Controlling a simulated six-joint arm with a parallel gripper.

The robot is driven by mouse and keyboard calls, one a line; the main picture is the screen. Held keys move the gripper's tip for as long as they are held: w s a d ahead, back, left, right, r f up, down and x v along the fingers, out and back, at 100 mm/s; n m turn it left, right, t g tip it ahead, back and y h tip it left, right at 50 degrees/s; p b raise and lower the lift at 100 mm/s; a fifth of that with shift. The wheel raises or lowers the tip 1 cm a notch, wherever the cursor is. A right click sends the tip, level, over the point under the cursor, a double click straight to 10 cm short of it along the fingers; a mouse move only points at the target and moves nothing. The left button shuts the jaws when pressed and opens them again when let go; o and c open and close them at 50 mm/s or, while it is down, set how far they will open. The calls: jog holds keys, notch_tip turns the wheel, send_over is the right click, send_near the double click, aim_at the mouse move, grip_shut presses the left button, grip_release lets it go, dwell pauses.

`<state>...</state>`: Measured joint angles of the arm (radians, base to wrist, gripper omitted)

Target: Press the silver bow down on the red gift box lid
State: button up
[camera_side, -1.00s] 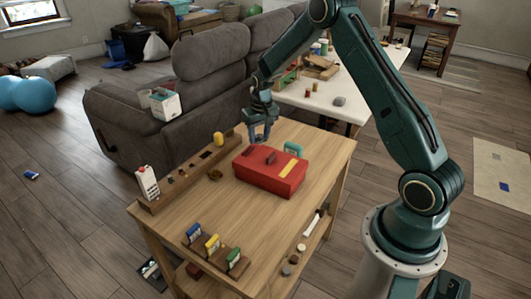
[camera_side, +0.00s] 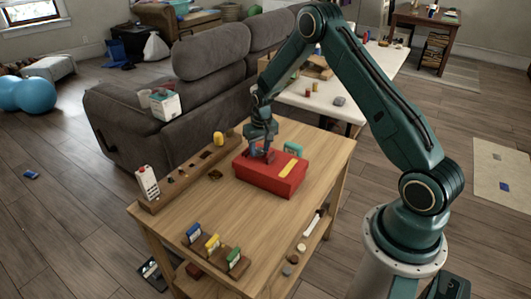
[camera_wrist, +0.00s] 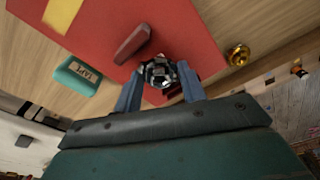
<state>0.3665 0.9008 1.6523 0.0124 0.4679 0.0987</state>
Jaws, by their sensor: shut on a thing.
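The red gift box (camera_side: 262,179) sits on the wooden table, with a dark red raised block and a yellow strip (camera_side: 287,169) on its lid. The lid (camera_wrist: 98,28) also fills the upper part of the wrist view. My gripper (camera_side: 259,154) is low at the lid's back left part, beside the dark red block (camera_wrist: 133,42). In the wrist view its blue fingers are shut on the shiny silver bow (camera_wrist: 157,71), which is over the lid near its edge. I cannot tell whether the bow touches the lid. The side view hides the bow behind the fingers.
A teal tape holder (camera_side: 293,148) stands just behind the box. A small brass piece (camera_wrist: 238,55) lies beside it. A wooden rail (camera_side: 178,182) with a white carton (camera_side: 147,182) runs along the left edge. Several coloured cards (camera_side: 212,243) stand at the front. The table's middle is clear.

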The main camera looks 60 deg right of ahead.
jog(key=shift+f, duration=0.5)
jog(key=shift+c, duration=0.5)
dwell(1.0)
jog(key=o, duration=0.9)
jog(key=r, duration=0.4)
jog(key=s+r, duration=0.1)
jog(key=r, duration=0.8)
jog(key=shift+s+a+r, duration=0.25)
jog(key=shift+a+r, duration=0.1)
